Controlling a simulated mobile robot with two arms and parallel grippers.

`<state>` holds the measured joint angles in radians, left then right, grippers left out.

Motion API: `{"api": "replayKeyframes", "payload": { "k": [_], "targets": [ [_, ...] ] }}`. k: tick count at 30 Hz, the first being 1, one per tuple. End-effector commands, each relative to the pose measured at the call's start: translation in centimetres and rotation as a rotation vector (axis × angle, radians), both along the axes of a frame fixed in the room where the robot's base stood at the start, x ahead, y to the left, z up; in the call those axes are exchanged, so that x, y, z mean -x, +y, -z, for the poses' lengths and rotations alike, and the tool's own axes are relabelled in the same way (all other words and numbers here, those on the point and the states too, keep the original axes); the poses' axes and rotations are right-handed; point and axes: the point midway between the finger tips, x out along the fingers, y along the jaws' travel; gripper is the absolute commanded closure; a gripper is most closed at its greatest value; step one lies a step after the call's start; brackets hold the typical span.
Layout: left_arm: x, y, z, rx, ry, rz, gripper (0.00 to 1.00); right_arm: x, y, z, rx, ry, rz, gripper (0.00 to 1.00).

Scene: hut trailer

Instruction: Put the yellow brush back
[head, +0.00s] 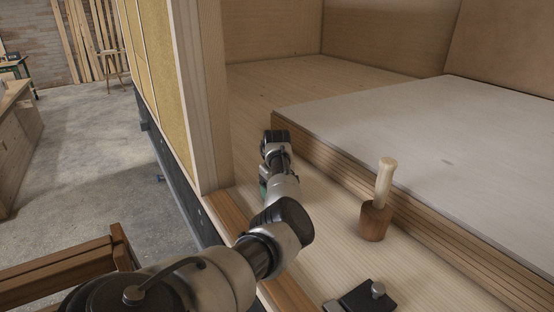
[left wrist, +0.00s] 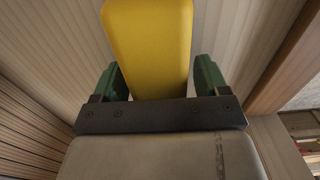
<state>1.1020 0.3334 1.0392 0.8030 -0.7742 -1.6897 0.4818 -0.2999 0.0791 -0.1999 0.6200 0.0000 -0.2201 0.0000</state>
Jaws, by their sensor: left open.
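The yellow brush (left wrist: 148,45) shows in the left wrist view as a broad yellow block between the two green fingers of my left gripper (left wrist: 162,82). The fingers stand apart on either side of it, with a small gap visible on both sides. In the head view my left gripper (head: 264,188) is low over the wooden floor, mostly hidden behind my own arm. The brush cannot be made out there. My right gripper is not in view.
A wooden mallet (head: 375,220) stands head down beside a large pale panel stack (head: 400,120). A dark object with a metal knob (head: 368,297) lies at the front. A wall post (head: 203,100) rises close left of my arm. Floor at the back is clear.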

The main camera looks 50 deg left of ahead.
Motion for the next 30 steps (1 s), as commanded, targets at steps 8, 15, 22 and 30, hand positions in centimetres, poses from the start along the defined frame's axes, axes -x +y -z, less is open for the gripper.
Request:
{"api": "replayKeyframes", "payload": {
  "k": [8, 15, 22, 30],
  "targets": [
    [0.0, 0.1, -2.7, -0.003, -0.002, 0.0, 0.26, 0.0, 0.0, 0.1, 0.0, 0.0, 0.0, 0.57],
    [0.0, 0.1, -8.0, -0.002, -0.003, -0.001, 0.26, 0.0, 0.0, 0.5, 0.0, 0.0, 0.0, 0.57],
    [0.0, 0.0, -11.5, -0.001, -0.001, 0.0, 0.26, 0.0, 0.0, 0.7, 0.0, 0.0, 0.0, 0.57],
    [0.0, 0.0, -12.3, 0.0, 0.001, 0.0, 0.26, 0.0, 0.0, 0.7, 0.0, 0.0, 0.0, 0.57]
  ]
}}
